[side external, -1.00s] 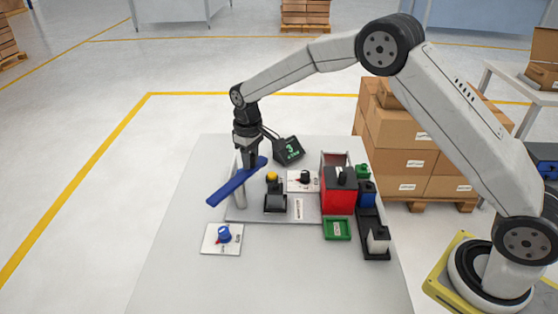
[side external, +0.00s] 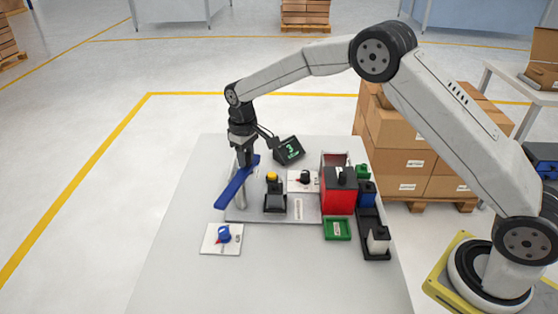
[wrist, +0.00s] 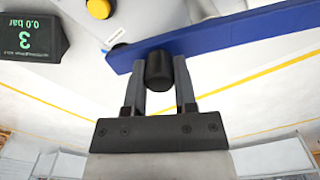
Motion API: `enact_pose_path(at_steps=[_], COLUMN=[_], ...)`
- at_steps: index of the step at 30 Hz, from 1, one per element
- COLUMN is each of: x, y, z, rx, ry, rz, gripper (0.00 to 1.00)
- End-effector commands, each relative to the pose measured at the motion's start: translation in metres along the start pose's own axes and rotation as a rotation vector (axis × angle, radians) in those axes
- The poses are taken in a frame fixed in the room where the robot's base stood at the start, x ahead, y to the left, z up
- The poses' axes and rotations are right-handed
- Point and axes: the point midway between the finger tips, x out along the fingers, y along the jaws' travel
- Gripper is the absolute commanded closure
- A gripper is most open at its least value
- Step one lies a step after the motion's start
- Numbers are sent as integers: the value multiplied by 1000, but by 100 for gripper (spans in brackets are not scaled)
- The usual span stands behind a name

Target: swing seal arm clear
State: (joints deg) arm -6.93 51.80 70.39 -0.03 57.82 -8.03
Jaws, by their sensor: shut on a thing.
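The seal arm is a long blue bar (side external: 234,187) on top of a pale post (side external: 240,194) at the left end of the grey fixture plate. It slants from the lower left to the upper right in the side view, and also shows in the wrist view (wrist: 235,30). My gripper (side external: 246,161) points down at the bar's far end. In the wrist view my gripper (wrist: 160,85) is shut on a black knob (wrist: 159,70) fixed to the bar, one finger on each side.
A black display (side external: 289,150) stands behind, reading 3 and 0.0 bar in the wrist view. A yellow button (side external: 272,176), a red block (side external: 339,194), a green tray (side external: 337,229) and a white card with a blue knob (side external: 223,237) are nearby. The table's left side is clear.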

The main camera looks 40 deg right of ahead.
Motion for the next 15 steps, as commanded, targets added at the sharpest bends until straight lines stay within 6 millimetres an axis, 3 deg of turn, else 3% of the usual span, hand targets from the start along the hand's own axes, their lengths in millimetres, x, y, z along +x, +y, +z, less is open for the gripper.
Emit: enact_pose_path(at_steps=[15], x=[-1], y=[-5], z=[-7], rx=[-2], ry=[2], rz=[-2], gripper=[87])
